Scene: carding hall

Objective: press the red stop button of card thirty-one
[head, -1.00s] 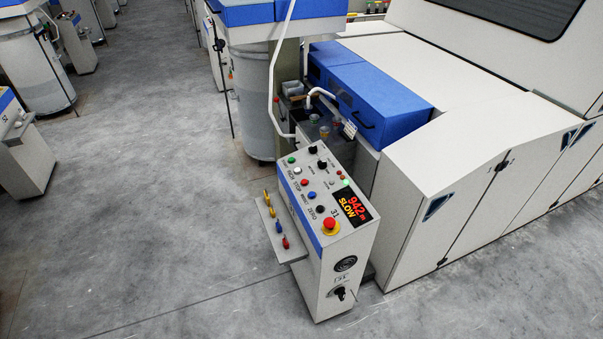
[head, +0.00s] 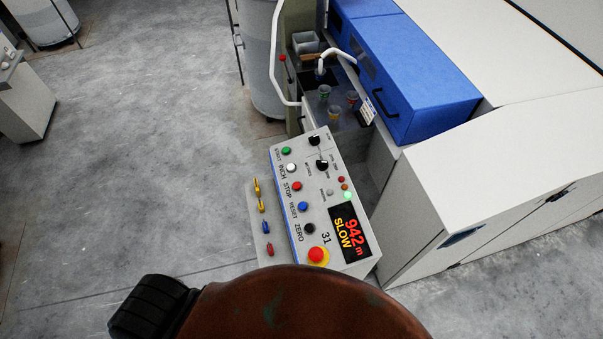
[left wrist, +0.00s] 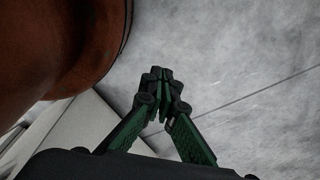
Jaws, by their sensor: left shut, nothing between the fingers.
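The control panel (head: 325,205) of card 31 stands in the middle of the head view, its sloping top facing up. The red stop button (head: 297,186) is a small round cap beside the word STOP, between a white button (head: 291,167) and a blue one (head: 303,206). A larger red mushroom button (head: 317,255) on a yellow ring sits near the number 31. My left gripper (left wrist: 160,82), green and black, shows only in the left wrist view. It is shut and empty, with grey floor behind it. Its distance from the button cannot be told. My right gripper is out of view.
A lit display (head: 349,235) reads 942 m SLOW. A ledge with coloured handles (head: 262,206) juts from the panel's left side. The blue-and-white machine (head: 405,70) stands behind and right. Floor (head: 130,170) on the left is clear. The panel's lower front is hidden.

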